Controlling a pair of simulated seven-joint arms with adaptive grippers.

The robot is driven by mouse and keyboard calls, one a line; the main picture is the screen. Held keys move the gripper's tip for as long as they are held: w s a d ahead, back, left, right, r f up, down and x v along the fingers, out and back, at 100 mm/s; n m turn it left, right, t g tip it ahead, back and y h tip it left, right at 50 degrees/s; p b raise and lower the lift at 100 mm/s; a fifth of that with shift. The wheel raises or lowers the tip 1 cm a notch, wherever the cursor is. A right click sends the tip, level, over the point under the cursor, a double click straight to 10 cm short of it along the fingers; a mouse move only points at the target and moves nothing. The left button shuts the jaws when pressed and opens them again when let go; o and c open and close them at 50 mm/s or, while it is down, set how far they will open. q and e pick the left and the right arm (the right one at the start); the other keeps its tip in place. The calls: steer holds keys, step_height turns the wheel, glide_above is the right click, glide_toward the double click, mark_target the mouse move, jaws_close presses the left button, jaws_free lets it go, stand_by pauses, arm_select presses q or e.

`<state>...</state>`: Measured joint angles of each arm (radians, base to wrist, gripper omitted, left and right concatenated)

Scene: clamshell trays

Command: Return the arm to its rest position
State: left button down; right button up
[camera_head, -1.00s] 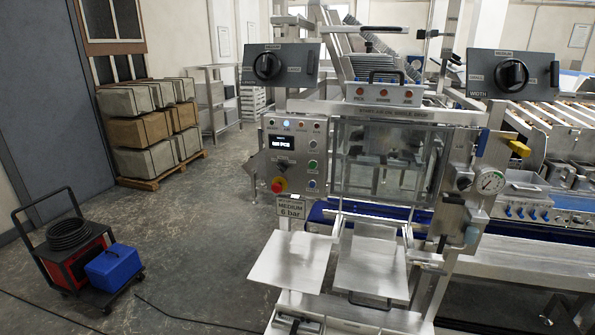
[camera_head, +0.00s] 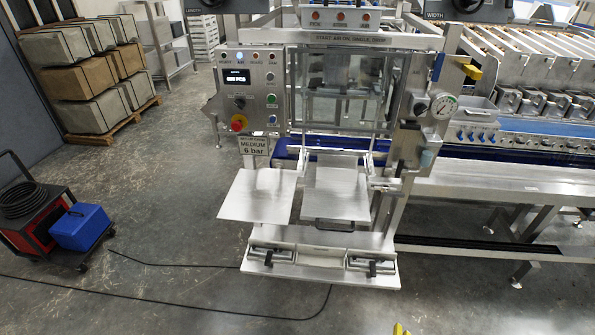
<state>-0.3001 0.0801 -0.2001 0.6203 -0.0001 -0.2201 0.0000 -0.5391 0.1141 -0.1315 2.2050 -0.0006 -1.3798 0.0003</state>
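Neither of my grippers shows in the head view, and no arm can be made out. A small yellow piece (camera_head: 400,329) pokes in at the bottom edge, and I cannot tell what it is. The machine (camera_head: 367,39) stands upright in the middle. Two flat metal plates stick out at its front, a left plate (camera_head: 257,196) and a right plate (camera_head: 336,192), both bare. Its control panel (camera_head: 253,91) has a lit display, several buttons and a red knob on a yellow base. No clamshell tray can be made out.
A low metal shelf (camera_head: 322,268) with two dark-handled clamps sits below the plates. A cart (camera_head: 30,215) with a blue box (camera_head: 79,227) stands at the left. A black cable (camera_head: 190,265) crosses the floor. Stacked crates (camera_head: 90,78) stand behind. The front floor is otherwise clear.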

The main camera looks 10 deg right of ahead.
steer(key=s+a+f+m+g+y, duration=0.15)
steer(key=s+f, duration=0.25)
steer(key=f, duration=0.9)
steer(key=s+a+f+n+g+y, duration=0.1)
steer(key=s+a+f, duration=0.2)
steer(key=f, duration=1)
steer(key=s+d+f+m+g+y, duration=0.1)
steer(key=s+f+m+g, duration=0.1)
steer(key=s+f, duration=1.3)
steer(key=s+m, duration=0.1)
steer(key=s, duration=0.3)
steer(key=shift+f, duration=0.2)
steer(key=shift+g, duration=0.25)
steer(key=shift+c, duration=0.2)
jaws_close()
